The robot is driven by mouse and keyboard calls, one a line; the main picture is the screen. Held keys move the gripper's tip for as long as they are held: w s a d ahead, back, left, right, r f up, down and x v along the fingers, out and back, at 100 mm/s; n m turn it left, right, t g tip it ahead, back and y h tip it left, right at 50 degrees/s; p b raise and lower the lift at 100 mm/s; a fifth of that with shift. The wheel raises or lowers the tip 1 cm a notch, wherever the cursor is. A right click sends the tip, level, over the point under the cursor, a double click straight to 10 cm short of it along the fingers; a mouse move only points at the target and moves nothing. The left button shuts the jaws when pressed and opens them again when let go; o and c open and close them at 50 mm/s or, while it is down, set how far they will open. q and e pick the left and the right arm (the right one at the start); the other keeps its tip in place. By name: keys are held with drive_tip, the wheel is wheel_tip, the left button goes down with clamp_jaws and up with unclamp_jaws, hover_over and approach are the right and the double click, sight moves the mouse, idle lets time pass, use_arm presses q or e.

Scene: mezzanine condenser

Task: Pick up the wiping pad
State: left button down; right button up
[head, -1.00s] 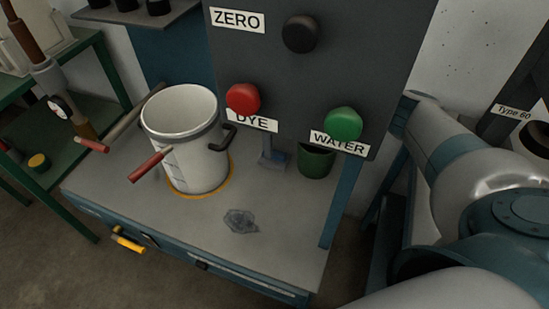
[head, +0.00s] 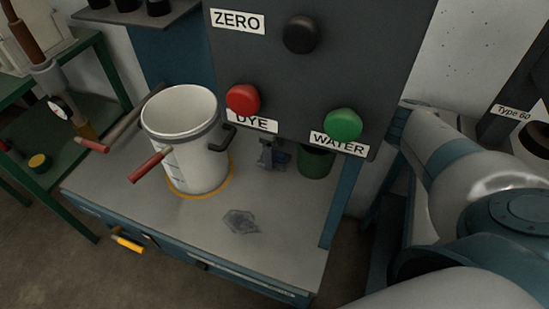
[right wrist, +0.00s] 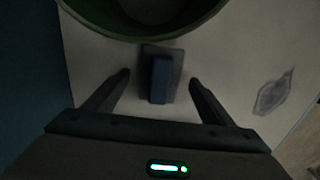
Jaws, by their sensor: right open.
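The wiping pad (right wrist: 161,88) is a blue block-shaped grip on a flat grey base, lying on the bench top in the right wrist view. My right gripper (right wrist: 159,74) is open, with one dark finger on each side of the pad and a gap to both. In the head view the gripper (head: 274,153) shows small and dark below the control panel, and it partly hides the pad. The stain (head: 240,222) is a dark grey patch on the bench, apart from the pad; it also shows in the right wrist view (right wrist: 273,93). My left gripper is not in view.
A green container (head: 315,162) stands close beside the pad. A white bucket (head: 187,150) with red-handled bars stands on a yellow ring to the left. The control panel (head: 300,75) with red and green knobs overhangs the bench (head: 280,235). The bench front is mostly clear.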

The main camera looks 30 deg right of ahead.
sight(274, 153)
drive_tip(key=shift+f, duration=0.4)
drive_tip(key=shift+c, duration=0.4)
drive_tip(key=c, duration=1.1)
wheel_tip(274, 153, up, 18)
